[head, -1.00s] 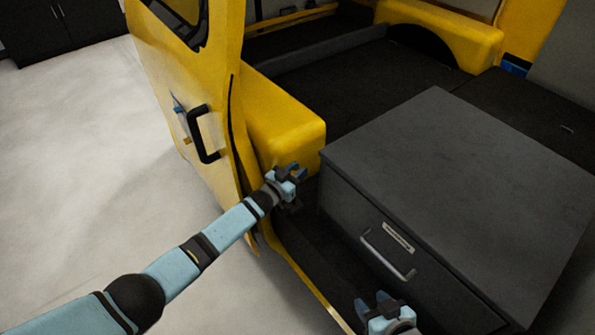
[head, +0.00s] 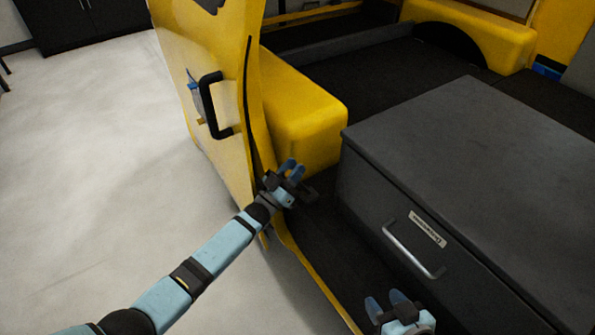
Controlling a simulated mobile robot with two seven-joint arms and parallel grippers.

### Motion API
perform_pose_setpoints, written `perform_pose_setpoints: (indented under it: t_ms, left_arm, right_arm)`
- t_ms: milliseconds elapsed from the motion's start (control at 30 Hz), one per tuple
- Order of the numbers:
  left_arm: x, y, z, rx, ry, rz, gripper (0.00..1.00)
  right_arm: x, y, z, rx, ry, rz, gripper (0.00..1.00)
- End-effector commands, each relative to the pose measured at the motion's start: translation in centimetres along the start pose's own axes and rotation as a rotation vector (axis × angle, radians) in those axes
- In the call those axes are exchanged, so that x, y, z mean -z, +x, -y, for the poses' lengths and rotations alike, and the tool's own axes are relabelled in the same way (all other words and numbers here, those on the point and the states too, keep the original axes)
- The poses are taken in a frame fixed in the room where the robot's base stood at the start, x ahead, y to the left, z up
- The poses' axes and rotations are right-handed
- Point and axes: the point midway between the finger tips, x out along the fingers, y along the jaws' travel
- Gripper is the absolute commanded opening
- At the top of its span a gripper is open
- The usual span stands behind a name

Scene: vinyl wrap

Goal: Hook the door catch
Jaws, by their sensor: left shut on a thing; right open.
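The yellow door (head: 235,150) stands swung open at the left, with a black pull handle (head: 211,105) on its inner face. My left gripper (head: 292,168) is at the door's lower hinge-side edge, beside the yellow wheel arch. Its blue fingers are shut on a small dark part (head: 303,190), apparently the door catch; its shape is mostly hidden by the gripper. Whether it is hooked to anything cannot be told. My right gripper (head: 385,304) is open and empty, low in the view in front of the drawer unit.
A dark drawer unit (head: 470,150) with a metal handle (head: 412,250) and a label fills the right. A yellow wheel arch (head: 300,110) is behind my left gripper. Pale floor (head: 100,150) lies clear at the left, with black cabinets (head: 80,22) at the back.

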Motion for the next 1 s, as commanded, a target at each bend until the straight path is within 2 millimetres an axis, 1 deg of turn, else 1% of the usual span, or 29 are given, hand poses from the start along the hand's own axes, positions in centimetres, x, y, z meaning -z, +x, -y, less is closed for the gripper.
perform_pose_setpoints:
  t_ms: [200, 233, 267, 300, 333, 600, 733, 867, 1000]
  left_arm:
    - [0.0, 0.0, -0.1, -0.001, -0.001, 0.002, 0.0]
    - [0.0, 0.0, -0.1, -0.001, 0.0, 0.002, 0.31]
    - [0.0, 0.0, -0.1, -0.001, 0.0, 0.002, 0.38]
    - [0.0, 0.0, -0.1, -0.001, 0.0, 0.002, 0.48]
    - [0.0, 0.0, -0.1, 0.0, 0.0, 0.002, 0.51]
    - [0.0, 0.0, 0.0, 0.0, 0.0, 0.003, 0.51]
    - [0.0, -1.0, 0.0, 0.0, 0.0, 0.003, 0.51]
    - [0.0, -3.3, 0.0, 0.001, 0.0, 0.005, 0.51]
    - [0.0, -6.7, -0.1, 0.001, -0.001, 0.005, 0.51]
  right_arm:
    - [-0.1, 0.0, 0.0, 0.001, -0.001, 0.002, 0.48]
    - [-0.1, 0.0, 0.0, 0.001, -0.001, 0.003, 0.48]
    - [-0.2, 0.0, 0.0, 0.001, -0.001, 0.004, 0.48]
    - [-0.2, 0.0, 0.0, 0.0, -0.001, 0.004, 0.48]
    - [-0.2, 0.1, 0.0, 0.0, -0.001, 0.005, 0.48]
    - [-0.3, 0.1, -0.3, -0.005, -0.003, 0.006, 0.48]
    - [-0.2, 0.0, -0.3, -0.006, -0.003, 0.007, 0.48]
    - [-0.1, -0.1, -0.3, -0.007, -0.005, 0.009, 0.48]
    - [-0.3, 0.0, -0.3, -0.008, -0.007, 0.016, 0.48]
